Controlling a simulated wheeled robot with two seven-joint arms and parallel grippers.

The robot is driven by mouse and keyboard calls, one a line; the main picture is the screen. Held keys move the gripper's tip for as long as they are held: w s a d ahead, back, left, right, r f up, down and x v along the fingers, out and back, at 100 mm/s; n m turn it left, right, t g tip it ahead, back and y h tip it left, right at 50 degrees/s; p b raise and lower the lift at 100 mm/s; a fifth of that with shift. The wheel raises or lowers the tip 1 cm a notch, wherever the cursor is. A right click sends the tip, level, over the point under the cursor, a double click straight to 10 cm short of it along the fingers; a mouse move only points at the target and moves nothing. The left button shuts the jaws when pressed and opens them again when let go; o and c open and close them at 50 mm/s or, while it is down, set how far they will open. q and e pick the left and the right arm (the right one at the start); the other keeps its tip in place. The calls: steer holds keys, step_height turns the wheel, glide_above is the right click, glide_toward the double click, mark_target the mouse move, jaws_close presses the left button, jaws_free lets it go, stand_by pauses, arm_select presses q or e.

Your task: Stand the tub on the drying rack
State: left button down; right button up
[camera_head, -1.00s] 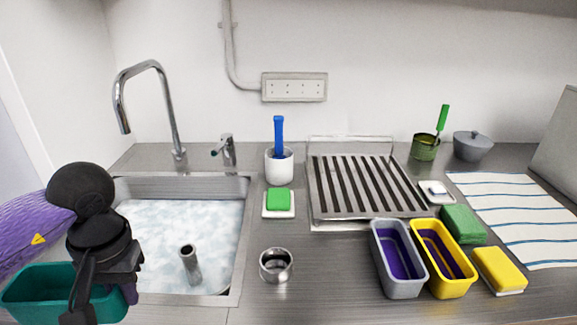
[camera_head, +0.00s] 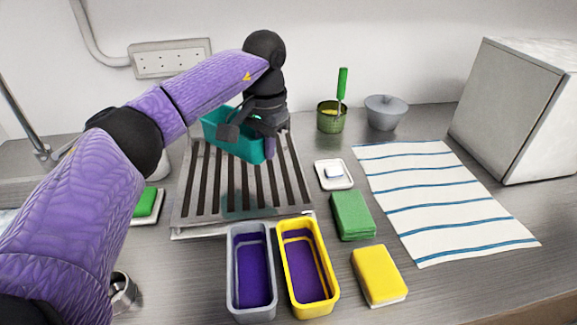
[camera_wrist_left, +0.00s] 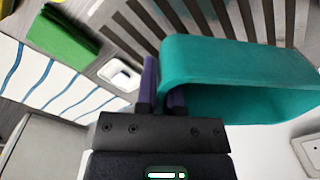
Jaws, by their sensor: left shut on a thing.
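The teal tub (camera_head: 232,138) is over the back part of the slatted metal drying rack (camera_head: 187,196). My left gripper (camera_head: 268,146) is shut on the tub's wall at its right end. In the left wrist view the tub (camera_wrist_left: 240,62) extends from the fingers (camera_wrist_left: 161,98) to the right, with slats of the rack behind it. A faint teal tint shows on the slats nearer the front, apart from the tub. I cannot tell whether the tub touches the slats. My right gripper is not in view.
A grey tub (camera_head: 237,268) and a yellow tub (camera_head: 325,292) with purple insides stand before the rack. Green (camera_head: 352,215) and yellow (camera_head: 379,275) sponges, a white soap dish (camera_head: 334,174) and a striped towel (camera_head: 435,200) lie right. A green pot (camera_head: 331,118) stands behind.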

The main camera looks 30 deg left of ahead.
mark_target(267, 193)
arm_select(q)
steer(key=f+b, duration=0.1)
steer(key=f, duration=0.7)
steer(key=shift+s+a+f+b, duration=0.15)
steer(key=shift+s+f+b, duration=0.1)
steer(key=shift+b, duration=0.15)
steer(key=shift+w, duration=0.1)
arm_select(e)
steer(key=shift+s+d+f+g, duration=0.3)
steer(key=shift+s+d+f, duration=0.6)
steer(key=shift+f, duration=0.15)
arm_select(q)
steer(key=c, duration=1.2)
jaws_free()
steer(key=shift+f, duration=0.15)
steer(key=o, duration=0.5)
steer(key=shift+c, duration=0.2)
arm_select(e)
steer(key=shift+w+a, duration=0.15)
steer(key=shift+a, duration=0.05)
